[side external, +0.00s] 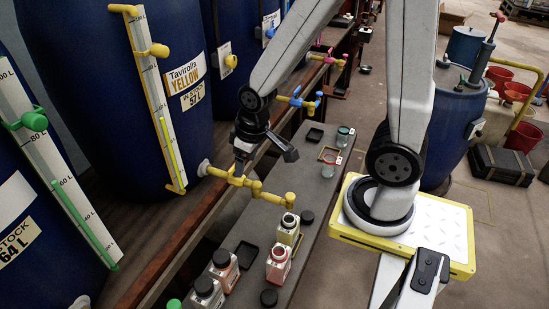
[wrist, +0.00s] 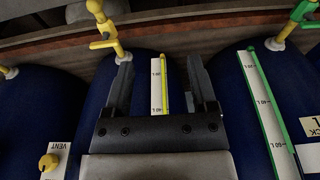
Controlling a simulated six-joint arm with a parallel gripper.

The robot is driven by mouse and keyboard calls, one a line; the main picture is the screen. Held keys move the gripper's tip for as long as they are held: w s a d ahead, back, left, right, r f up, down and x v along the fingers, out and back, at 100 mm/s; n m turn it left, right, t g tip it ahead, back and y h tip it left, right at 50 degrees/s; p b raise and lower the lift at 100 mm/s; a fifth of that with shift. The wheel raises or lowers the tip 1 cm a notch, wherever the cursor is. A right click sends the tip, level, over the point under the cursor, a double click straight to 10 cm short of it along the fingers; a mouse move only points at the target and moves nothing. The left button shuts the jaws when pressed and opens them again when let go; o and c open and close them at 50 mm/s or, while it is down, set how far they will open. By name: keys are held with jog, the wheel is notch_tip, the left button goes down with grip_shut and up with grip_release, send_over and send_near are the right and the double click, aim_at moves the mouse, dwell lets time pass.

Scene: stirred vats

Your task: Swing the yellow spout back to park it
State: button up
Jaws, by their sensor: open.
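The yellow spout (side external: 258,188) reaches out from its tap on the blue Tavirolla Yellow vat (side external: 150,60). It bends in steps over the narrow bench, and its free end is near the bottles. In the wrist view the yellow spout (wrist: 101,22) is at the upper left, outside my jaws. My gripper (side external: 264,160) is open and empty, just above the spout near its vat end. In the wrist view my gripper (wrist: 159,62) has its fingers spread, with the vat's level gauge (wrist: 156,85) showing behind them. I cannot tell whether a finger touches the spout.
Several small bottles (side external: 278,262) and loose black caps stand on the dark bench (side external: 310,200) near the spout's end. Blue (side external: 298,98) and red (side external: 325,58) spouts are farther back. A green tap (wrist: 305,12) is at the right in the wrist view.

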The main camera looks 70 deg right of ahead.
jog(key=w+d+f+g, duration=0.1)
jog(key=w+d+f, duration=0.1)
jog(key=d+f, duration=0.3)
jog(key=g+y, duration=0.1)
jog(key=y, duration=0.1)
send_over(277, 197)
jog(key=d, duration=0.2)
notch_tip(277, 197, down, 17)
jog(key=shift+a, duration=0.15)
jog(key=shift+f, duration=0.15)
jog(key=shift+w+a+f, duration=0.1)
jog(key=shift+a+f, duration=0.15)
jog(key=shift+f, duration=1)
jog(key=shift+s+a+f, duration=0.1)
jog(key=shift+a+f, duration=0.15)
jog(key=shift+f, duration=1)
jog(key=shift+w+a+f, duration=0.1)
jog(key=shift+a+f, duration=0.15)
jog(key=shift+f, duration=1)
jog(key=shift+c, duration=0.2)
grip_shut()
